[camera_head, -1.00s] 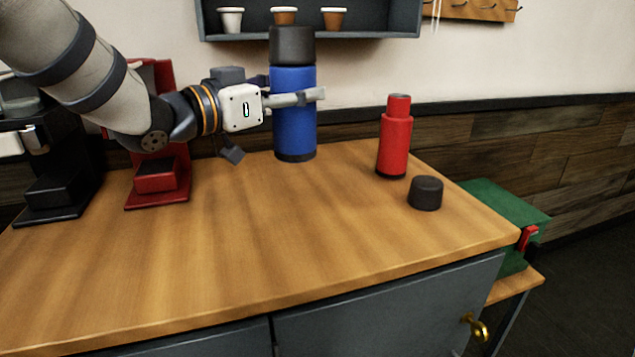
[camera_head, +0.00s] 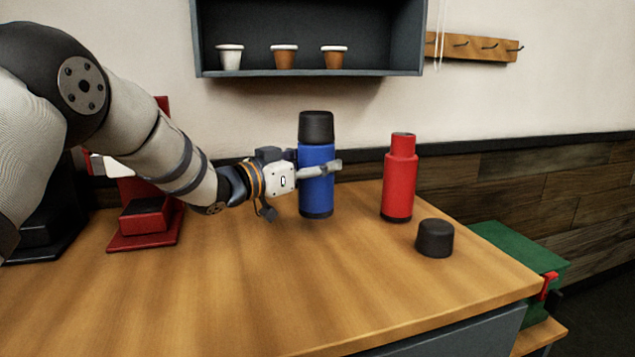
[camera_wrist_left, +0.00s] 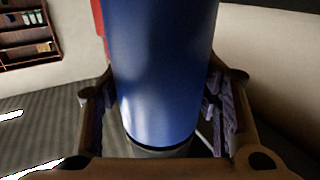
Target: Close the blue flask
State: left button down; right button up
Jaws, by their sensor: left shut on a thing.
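The blue flask (camera_head: 316,184) stands upright at the back of the wooden counter, with a black cap (camera_head: 316,127) on its top. My left gripper (camera_head: 323,170) is shut around the flask's blue body from the left. I cannot tell whether the flask's base touches the counter. In the left wrist view the blue body (camera_wrist_left: 160,70) fills the space between the two fingers (camera_wrist_left: 158,105). My right gripper is not in view.
A red flask (camera_head: 399,180) stands to the right, without a black cap on it. A loose black cap (camera_head: 434,238) sits on the counter (camera_head: 300,290) in front of it. A red machine (camera_head: 145,222) stands at the left. A wall shelf (camera_head: 308,73) holds small cups above.

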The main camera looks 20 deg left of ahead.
aim_at(317, 181)
pick_arm(q)
jog(key=shift+r, duration=0.15)
jog(key=shift+w+f, duration=0.15)
jog(key=shift+f, duration=0.1)
jog(key=shift+w+f, duration=0.15)
jog(key=shift+f, duration=0.75)
jog(key=shift+w+f, duration=0.1)
jog(key=shift+f, duration=0.75)
jog(key=shift+f+b, duration=0.15)
jog(key=shift+b, duration=0.15)
jog(key=c, duration=0.6)
grip_release()
jog(key=shift+o, duration=0.2)
